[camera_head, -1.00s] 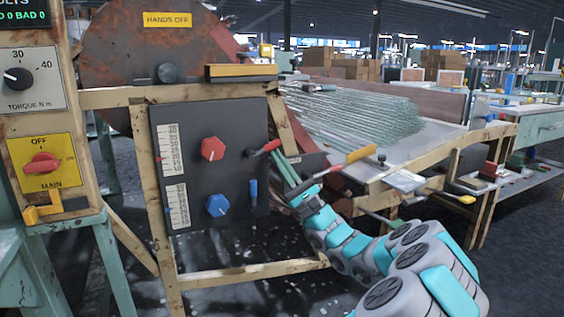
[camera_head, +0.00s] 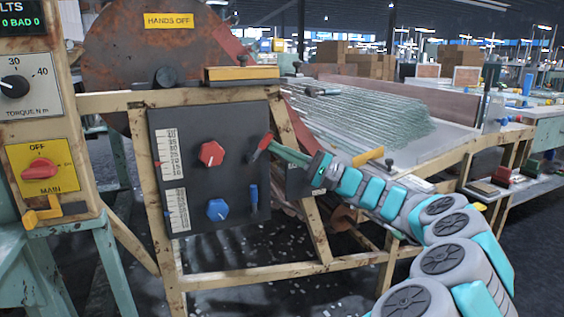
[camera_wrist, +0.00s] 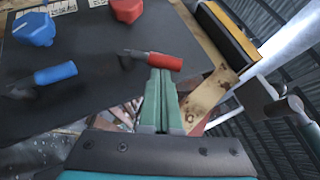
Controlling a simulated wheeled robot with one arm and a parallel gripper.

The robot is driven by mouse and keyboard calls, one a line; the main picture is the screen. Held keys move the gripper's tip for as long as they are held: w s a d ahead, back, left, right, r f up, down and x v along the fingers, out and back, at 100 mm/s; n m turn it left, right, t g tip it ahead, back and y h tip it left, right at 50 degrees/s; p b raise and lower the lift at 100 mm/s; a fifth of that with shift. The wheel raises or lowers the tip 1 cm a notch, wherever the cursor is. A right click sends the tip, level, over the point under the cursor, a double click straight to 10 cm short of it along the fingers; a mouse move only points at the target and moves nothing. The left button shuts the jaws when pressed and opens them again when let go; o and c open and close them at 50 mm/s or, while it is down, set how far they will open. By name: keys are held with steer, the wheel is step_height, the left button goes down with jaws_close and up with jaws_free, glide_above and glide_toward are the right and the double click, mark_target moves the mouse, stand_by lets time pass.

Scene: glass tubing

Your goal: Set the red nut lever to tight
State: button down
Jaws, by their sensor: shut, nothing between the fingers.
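The red nut lever (camera_head: 263,143) sticks out from the right part of the dark panel (camera_head: 185,130). In the head view its red handle slants up to the right. In the wrist view the red handle (camera_wrist: 155,60) lies across the tips of my fingers, with its black stem to the left. My gripper (camera_head: 273,149) is shut with nothing held, and its green fingertips are at the lever's handle, seemingly touching it. The wrist view also shows the closed fingertips (camera_wrist: 160,76). Any tight marking is not readable.
A red knob (camera_head: 211,154) and a blue knob (camera_head: 217,209) sit to the left. A yellow-topped block (camera_head: 241,73) lies above the panel. Glass tubes (camera_head: 370,118) lie on the table at right.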

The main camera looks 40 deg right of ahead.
mark_target(270, 137)
steer(key=shift+w+a+r+n+g+h+p, duration=0.15)
steer(key=shift+a+r+n+g+h+p, duration=0.45)
steer(key=shift+r+n+g, duration=0.4)
steer(key=shift+w+a+r+n+g+h+p, duration=0.15)
steer(key=shift+a+r+n+g+h+p, duration=0.3)
steer(key=shift+a+r+n+g, duration=0.45)
steer(key=shift+d+f+g, duration=0.15)
steer(key=shift+g, duration=0.15)
